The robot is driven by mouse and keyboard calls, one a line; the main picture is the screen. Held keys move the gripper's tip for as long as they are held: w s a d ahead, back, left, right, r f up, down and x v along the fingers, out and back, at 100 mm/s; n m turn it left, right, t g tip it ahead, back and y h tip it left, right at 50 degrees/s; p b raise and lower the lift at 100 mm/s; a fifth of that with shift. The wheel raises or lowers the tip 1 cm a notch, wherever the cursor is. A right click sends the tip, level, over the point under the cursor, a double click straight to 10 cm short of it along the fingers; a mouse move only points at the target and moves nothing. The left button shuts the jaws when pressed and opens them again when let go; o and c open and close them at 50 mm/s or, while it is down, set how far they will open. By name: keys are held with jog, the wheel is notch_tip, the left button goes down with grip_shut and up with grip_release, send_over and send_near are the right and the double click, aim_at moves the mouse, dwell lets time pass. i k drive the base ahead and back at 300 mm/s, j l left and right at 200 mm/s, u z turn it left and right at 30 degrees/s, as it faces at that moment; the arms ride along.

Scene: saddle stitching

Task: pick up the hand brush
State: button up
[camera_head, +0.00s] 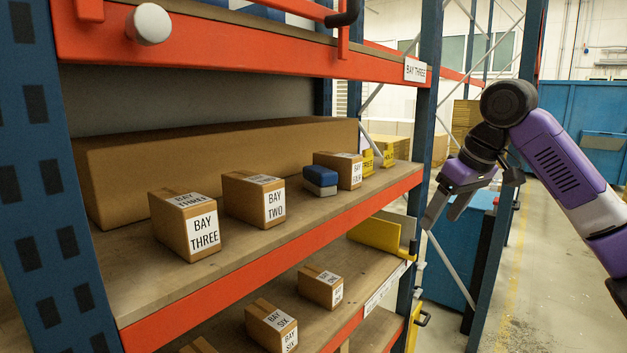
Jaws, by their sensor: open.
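A small block with a blue top and a pale grey underside (320,180), which seems to be the hand brush, sits on the upper wooden shelf (290,222). It stands between the box marked BAY TWO and a box farther right. My gripper (444,216) is open and empty, pointing down. In the picture it is to the right of the shelf's front edge, clear of the brush.
Boxes marked BAY THREE (186,224) and BAY TWO (254,199) stand left of the brush, a smaller box (340,170) right. A long carton (220,160) lies behind. An orange beam (280,262) edges the shelf; a blue post (424,120) stands near my gripper.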

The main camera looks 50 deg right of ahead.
aim_at(320, 182)
jog(key=i, duration=0.9)
